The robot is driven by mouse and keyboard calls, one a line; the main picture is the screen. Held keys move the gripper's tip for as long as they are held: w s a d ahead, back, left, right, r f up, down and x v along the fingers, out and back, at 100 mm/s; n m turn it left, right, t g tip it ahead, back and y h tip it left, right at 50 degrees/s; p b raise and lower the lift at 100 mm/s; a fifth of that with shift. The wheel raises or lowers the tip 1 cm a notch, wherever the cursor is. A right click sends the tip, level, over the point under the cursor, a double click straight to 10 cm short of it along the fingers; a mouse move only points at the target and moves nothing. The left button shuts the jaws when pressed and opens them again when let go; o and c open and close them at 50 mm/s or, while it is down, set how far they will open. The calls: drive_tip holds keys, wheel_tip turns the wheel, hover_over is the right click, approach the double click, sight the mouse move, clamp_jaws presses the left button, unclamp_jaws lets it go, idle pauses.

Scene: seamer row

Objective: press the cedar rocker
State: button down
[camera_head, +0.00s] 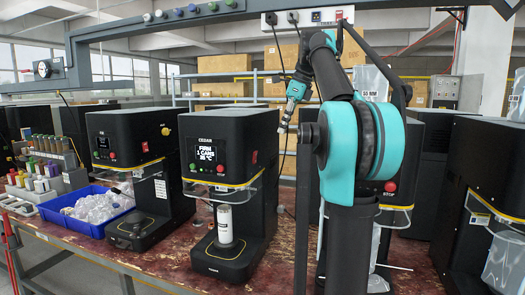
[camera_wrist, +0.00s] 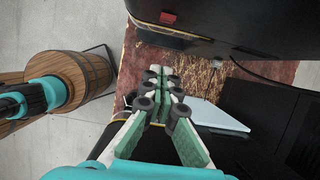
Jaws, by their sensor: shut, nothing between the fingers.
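The middle black machine (camera_head: 228,168) carries a small name label (camera_head: 207,138) that seems to read CEDAR. A red rocker (camera_head: 254,157) sits on its front, right of the lit screen. My gripper (camera_head: 283,128) is up and to the right of that rocker, apart from it, with its fingers shut and empty. In the wrist view my gripper (camera_wrist: 165,82) points down past a dark machine front. A red switch (camera_wrist: 167,17) shows at the top of that view; I cannot tell for sure that it is the same rocker.
A white can (camera_head: 224,224) stands under the middle machine's guard. The left machine (camera_head: 130,165) has its own red rocker (camera_head: 145,147). A blue crate (camera_head: 88,210) of clear pieces lies farther left. Wooden barrels (camera_wrist: 75,75) stand on the floor. An overhead rail (camera_head: 160,22) crosses above.

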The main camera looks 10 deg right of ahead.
sight(255, 160)
idle(0.4)
drive_tip(key=w+a+f, duration=0.3)
drive_tip(key=a+f, duration=0.3)
drive_tip(key=f, duration=0.2)
drive_tip(key=shift+w+a+f, duration=0.25)
drive_tip(key=shift+w+f, duration=0.1)
drive_tip(key=shift+w+a+r, duration=0.15)
drive_tip(key=shift+w+a, duration=0.05)
drive_tip(key=shift+a, duration=0.2)
drive_tip(key=shift+d, duration=0.1)
drive_tip(key=shift+r, duration=0.1)
